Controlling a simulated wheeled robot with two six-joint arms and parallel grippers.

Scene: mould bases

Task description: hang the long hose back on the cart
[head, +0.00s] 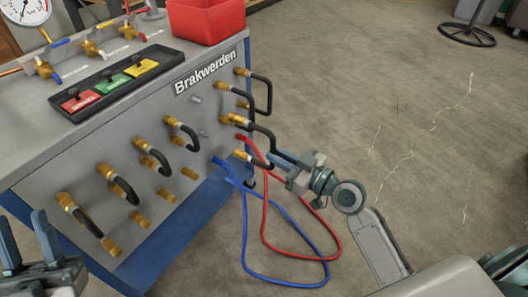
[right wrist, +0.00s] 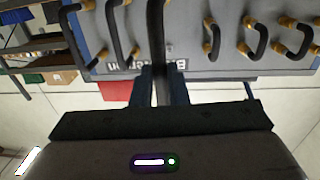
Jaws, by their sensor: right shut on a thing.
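A grey and blue cart (head: 85,185) labelled "Brakwerden" stands at the left in the head view, with several black hoses looped between brass fittings on its side panel. My right gripper (head: 277,160) is at the panel's right end, shut on a black hose (head: 267,136). In the right wrist view the held hose (right wrist: 157,45) runs between my fingers and out past the top edge. Its ends are hard to make out. My left gripper (head: 28,245) is open and empty at the lower left, apart from the cart.
A blue hose (head: 285,279) and a red hose (head: 300,252) hang in loops by the cart's lower right. On the cart top are a black tray (head: 150,82) with coloured tags, a red bin (head: 205,22), valves and a gauge (head: 22,10).

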